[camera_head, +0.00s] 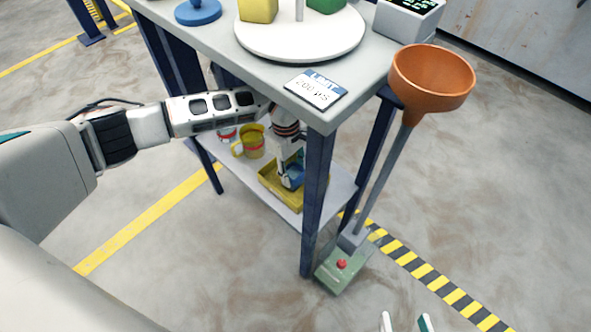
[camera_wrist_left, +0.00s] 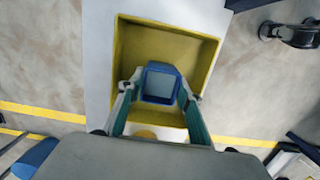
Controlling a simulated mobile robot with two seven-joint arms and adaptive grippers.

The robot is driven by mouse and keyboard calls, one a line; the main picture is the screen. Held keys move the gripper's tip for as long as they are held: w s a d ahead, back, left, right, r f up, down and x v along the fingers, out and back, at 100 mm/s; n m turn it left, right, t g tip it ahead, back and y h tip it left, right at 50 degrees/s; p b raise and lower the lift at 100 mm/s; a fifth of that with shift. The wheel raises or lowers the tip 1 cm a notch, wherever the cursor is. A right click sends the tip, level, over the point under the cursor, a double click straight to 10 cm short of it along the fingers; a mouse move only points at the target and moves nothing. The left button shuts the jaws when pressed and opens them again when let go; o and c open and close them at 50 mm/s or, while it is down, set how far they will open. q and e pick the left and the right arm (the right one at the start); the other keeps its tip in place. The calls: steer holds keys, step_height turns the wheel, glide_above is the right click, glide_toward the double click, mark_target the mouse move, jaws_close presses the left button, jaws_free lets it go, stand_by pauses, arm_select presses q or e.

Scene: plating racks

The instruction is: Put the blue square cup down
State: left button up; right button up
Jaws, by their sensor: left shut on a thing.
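The blue square cup (camera_wrist_left: 160,84) is between the two fingers of my left gripper (camera_wrist_left: 160,92), seen from above with its open top facing the camera. My left gripper (camera_head: 291,178) is shut on it. In the head view the blue cup (camera_head: 296,171) is partly hidden by the gripper. It is over or inside a yellow square tray (camera_head: 272,184) on the lower shelf; I cannot tell whether it touches the tray floor. The tray (camera_wrist_left: 211,62) surrounds the cup in the wrist view. My right gripper (camera_head: 405,321) shows only its fingertips, apart and empty, at the bottom edge.
A yellow mug (camera_head: 254,146) with a red band and a red-and-white cup (camera_head: 227,134) stand left of the tray on the lower shelf (camera_head: 341,188). The table top (camera_head: 208,44) and blue leg (camera_head: 314,205) are close to my left arm. An orange funnel (camera_head: 432,75) stands at right.

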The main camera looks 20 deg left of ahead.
mark_target(293, 163)
arm_select(q)
steer(key=shift+w+r, duration=0.1)
steer(key=shift+r, duration=0.1)
steer(key=shift+f, duration=0.2)
steer(key=o, duration=1.3)
steer(key=shift+o, duration=0.2)
arm_select(e)
steer(key=shift+w+r, duration=0.1)
steer(key=shift+r, duration=0.05)
arm_select(q)
steer(key=r, duration=0.1)
steer(key=r+p, duration=0.1)
steer(key=r, duration=0.1)
steer(key=shift+w+a, duration=0.15)
steer(key=shift+w, duration=0.15)
steer(key=r, duration=0.1)
steer(key=r+p, duration=0.1)
steer(key=r, duration=0.2)
steer(key=shift+s+a+r+p, duration=0.15)
steer(key=shift+a+r+p, duration=0.1)
steer(key=shift+r+p, duration=0.1)
arm_select(e)
steer(key=shift+s+d+f+n+g+h, duration=0.2)
steer(key=shift+s+d+f, duration=0.15)
steer(key=shift+d+f, duration=0.2)
steer(key=shift+s+d+f+n+g+h, duration=0.1)
steer(key=shift+s+d+f+n, duration=0.1)
steer(key=shift+s+d+f, duration=0.25)
